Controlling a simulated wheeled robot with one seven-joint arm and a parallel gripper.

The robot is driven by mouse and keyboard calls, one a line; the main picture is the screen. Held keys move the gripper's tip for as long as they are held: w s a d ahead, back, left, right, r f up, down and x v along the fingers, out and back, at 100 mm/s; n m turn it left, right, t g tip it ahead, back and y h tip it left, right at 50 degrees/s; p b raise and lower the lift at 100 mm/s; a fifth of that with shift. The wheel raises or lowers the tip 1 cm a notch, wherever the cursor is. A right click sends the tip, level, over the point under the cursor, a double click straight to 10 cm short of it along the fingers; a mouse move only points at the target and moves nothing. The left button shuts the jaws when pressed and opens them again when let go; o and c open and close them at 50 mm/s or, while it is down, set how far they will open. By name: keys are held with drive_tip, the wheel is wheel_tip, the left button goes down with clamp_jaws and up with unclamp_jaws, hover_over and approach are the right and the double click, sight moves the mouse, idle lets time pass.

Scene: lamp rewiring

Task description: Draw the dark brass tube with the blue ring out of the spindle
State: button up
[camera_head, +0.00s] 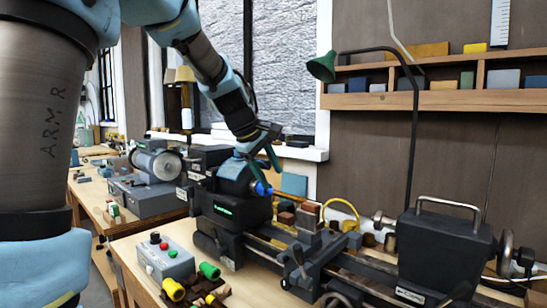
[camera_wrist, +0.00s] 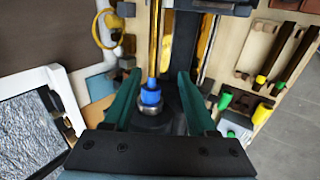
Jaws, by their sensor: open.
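The blue ring (camera_head: 262,188) shows at the mouth of the spindle on the lathe headstock (camera_head: 236,208). In the wrist view the blue ring (camera_wrist: 151,97) sits in front of a metal collar (camera_wrist: 152,118). A golden strip (camera_wrist: 154,40) lines up beyond it; I cannot tell whether this is the tube or a lathe rail. The rest of the tube is hidden in the spindle. My gripper (camera_head: 268,174) is open above and around the spindle nose. In the wrist view its green fingers (camera_wrist: 157,80) stand either side of the ring, with gaps showing.
A control box (camera_head: 165,260) with buttons and parts with yellow (camera_head: 173,289) and green (camera_head: 208,270) ends lie on the front bench. Stacked blocks (camera_head: 306,220) and a yellow hoop (camera_head: 340,207) are right of the spindle. The dark tailstock (camera_head: 442,250) stands farther right.

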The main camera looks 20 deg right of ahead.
sight(286, 194)
drive_tip(key=shift+d+r+b+x, duration=0.15)
drive_tip(key=shift+b+x, duration=0.35)
drive_tip(key=shift+x, duration=1)
drive_tip(key=shift+d+r+b+x, duration=0.15)
drive_tip(key=shift+b+x, duration=0.35)
drive_tip(key=shift+x, duration=0.95)
drive_tip(key=shift+d+b+x, duration=0.2)
drive_tip(key=shift+b+x, duration=0.3)
drive_tip(key=shift+x, duration=1)
clamp_jaws()
drive_tip(key=shift+s+d+r, duration=0.1)
drive_tip(key=shift+s+d, duration=0.05)
drive_tip(key=shift+s, duration=0.05)
drive_tip(key=shift+s+d, duration=0.3)
drive_tip(key=shift+s, duration=0.35)
drive_tip(key=shift+s+d, duration=0.15)
drive_tip(key=shift+s, duration=0.05)
